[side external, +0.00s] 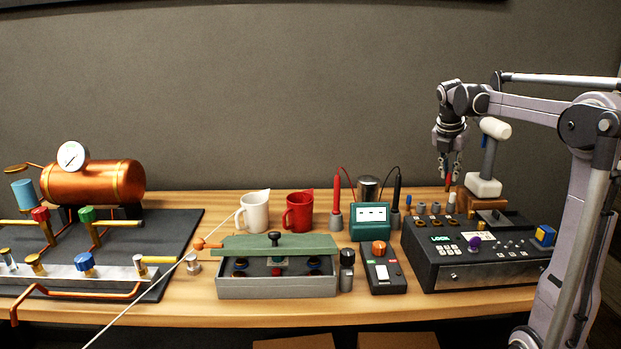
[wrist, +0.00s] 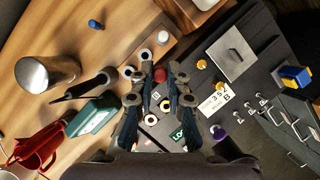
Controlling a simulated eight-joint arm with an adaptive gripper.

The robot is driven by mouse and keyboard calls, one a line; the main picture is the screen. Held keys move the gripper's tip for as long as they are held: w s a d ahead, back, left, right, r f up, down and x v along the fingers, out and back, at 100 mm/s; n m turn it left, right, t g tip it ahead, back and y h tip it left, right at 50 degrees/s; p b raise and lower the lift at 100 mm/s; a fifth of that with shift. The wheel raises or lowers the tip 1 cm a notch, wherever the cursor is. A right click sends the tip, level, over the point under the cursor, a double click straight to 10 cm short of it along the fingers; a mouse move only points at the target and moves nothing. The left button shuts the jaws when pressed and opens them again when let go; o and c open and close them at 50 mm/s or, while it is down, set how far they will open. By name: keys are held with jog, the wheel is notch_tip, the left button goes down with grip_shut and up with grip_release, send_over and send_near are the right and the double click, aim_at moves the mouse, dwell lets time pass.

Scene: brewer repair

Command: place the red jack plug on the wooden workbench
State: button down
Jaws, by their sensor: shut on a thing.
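The red jack plug (side external: 449,182) is in my gripper (side external: 450,168), which points down above the back left of the black console. In the wrist view the plug's red end (wrist: 160,75) shows between the fingertips of my gripper (wrist: 162,72), which is shut on it. I cannot tell whether the plug's lower end is clear of the console. The wooden workbench (side external: 200,312) runs under everything; bare wood also shows in the wrist view (wrist: 55,28).
The black console (side external: 440,284) has jacks and knobs on top. A teal meter (side external: 371,229), a metal cylinder (wrist: 48,70) and a red mug (side external: 299,214) stand left.

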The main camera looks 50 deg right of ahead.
jog(key=s+d+r, duration=0.1)
jog(key=s+r, duration=0.2)
jog(key=s, duration=0.2)
jog(key=w+a+f+n+t, duration=0.1)
jog(key=w+a+f+n, duration=0.15)
jog(key=w, duration=1.25)
jog(key=w+a+f+n, duration=0.1)
jog(key=w+a, duration=0.2)
jog(key=w, duration=1.2)
jog(key=w+a+f+n, duration=0.1)
jog(key=w+a+f, duration=0.4)
jog(key=w+a, duration=0.35)
jog(key=shift+t, duration=0.4)
jog(key=shift+w+d+f, duration=0.1)
jog(key=shift+w+f, duration=0.05)
jog(key=shift+f, duration=1.35)
jog(key=shift+w+d+f, duration=0.1)
jog(key=shift+d+f, duration=0.05)
jog(key=shift+f, duration=1.3)
jog(key=shift+w+d+f, duration=0.1)
jog(key=shift+w+f, duration=0.05)
jog(key=shift+f, duration=1.35)
jog(key=shift+f, duration=0.15)
jog(key=c, duration=1.3)
grip_release()
jog(key=shift+c, duration=0.2)
